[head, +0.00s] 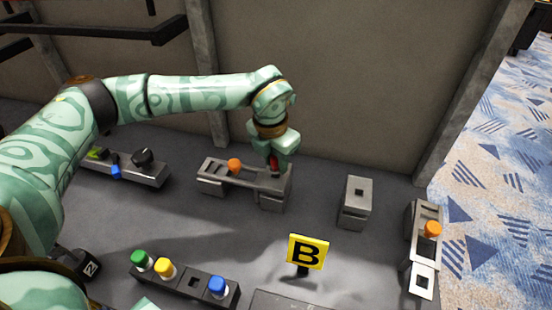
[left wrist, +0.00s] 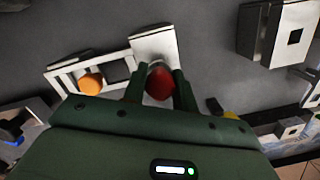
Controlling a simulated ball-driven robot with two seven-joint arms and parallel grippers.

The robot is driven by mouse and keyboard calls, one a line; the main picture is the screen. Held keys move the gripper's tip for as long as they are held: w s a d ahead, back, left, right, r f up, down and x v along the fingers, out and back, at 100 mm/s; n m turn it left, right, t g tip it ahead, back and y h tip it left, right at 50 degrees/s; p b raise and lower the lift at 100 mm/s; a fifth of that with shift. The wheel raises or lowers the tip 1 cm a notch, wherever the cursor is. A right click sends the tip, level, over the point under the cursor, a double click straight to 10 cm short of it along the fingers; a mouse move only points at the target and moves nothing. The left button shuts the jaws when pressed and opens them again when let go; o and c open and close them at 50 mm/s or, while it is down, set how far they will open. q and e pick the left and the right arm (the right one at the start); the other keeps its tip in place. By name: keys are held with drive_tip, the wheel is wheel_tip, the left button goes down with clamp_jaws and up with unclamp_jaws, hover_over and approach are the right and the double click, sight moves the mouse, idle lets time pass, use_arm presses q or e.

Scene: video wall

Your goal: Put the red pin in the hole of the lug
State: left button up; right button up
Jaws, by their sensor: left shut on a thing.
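My left gripper (head: 274,162) is shut on the red pin (head: 274,160), pointing down over the right end of a grey fixture (head: 212,176) by the wall. The pin's red top shows between the fingers in the left wrist view (left wrist: 159,83). A pale end plate (left wrist: 154,46) of this fixture, apparently the lug, lies right by the pin. The gripper and pin hide its hole, so I cannot tell whether the pin's tip is inside. An orange pin (head: 234,165) stands in the same fixture, left of my gripper.
A grey block with a square hole (head: 355,205) stands to the right. Farther right is another fixture with an orange knob (head: 432,229) and a holed white plate (head: 423,281). A yellow B sign (head: 308,251) and a rack of coloured pegs (head: 188,285) stand in front.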

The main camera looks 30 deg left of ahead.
use_arm(q)
drive_tip(key=shift+f, duration=0.3)
drive_tip(key=shift+f, duration=0.45)
use_arm(e)
drive_tip(key=shift+f, duration=0.1)
use_arm(q)
drive_tip(key=o, duration=1.6)
drive_tip(key=shift+c, duration=0.2)
drive_tip(key=shift+r, duration=0.1)
wheel_tip(320, 180, up, 7)
drive_tip(key=p, duration=0.6)
use_arm(e)
wheel_tip(320, 180, up, 6)
drive_tip(key=w, duration=0.2)
drive_tip(key=shift+f+t, duration=0.2)
drive_tip(key=shift+t, duration=0.1)
